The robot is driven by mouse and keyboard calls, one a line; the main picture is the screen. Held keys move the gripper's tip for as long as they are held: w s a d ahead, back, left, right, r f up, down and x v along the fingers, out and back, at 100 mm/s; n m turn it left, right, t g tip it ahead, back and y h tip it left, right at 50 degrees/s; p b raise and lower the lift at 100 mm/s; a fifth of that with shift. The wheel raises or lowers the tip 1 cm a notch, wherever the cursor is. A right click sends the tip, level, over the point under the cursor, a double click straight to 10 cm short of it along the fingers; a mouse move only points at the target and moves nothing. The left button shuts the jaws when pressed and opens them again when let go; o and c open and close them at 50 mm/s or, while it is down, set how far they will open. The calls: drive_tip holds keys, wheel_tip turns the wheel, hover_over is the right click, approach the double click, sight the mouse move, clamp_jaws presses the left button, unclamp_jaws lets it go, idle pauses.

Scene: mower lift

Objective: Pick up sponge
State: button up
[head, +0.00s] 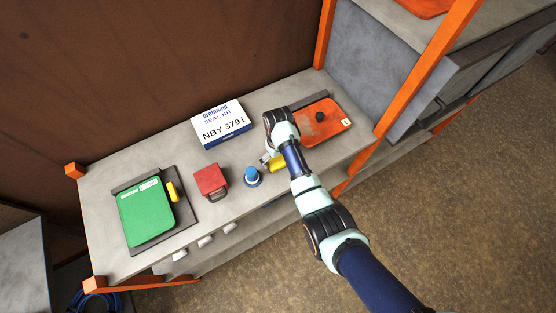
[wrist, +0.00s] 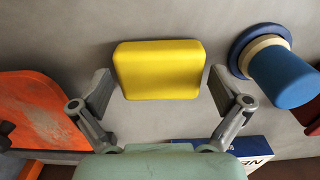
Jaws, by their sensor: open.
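The yellow sponge (wrist: 158,70) is a rounded block in the upper middle of the wrist view, lying on the grey bench top. It also shows in the head view (head: 278,162), partly hidden by my gripper. My gripper (wrist: 160,89) is open, with one finger on each side of the sponge and a visible gap at both sides. Nothing is held. In the head view my gripper (head: 267,159) is over the bench near the sponge, and its fingers are small there.
A blue cylindrical object (wrist: 282,76) stands close to the right finger in the wrist view. An orange tray (head: 335,132) lies on the other side. A red box (head: 211,180), a white seal kit box (head: 221,118) and a green item (head: 146,212) share the bench (head: 100,200).

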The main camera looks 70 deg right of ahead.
drive_tip(key=shift+f, duration=0.25)
drive_tip(key=shift+c, duration=0.2)
drive_tip(key=c, duration=0.8)
drive_tip(key=shift+r, duration=0.1)
drive_tip(key=shift+c, duration=0.3)
wheel_tip(320, 180, up, 20)
drive_tip(key=p, duration=0.8)
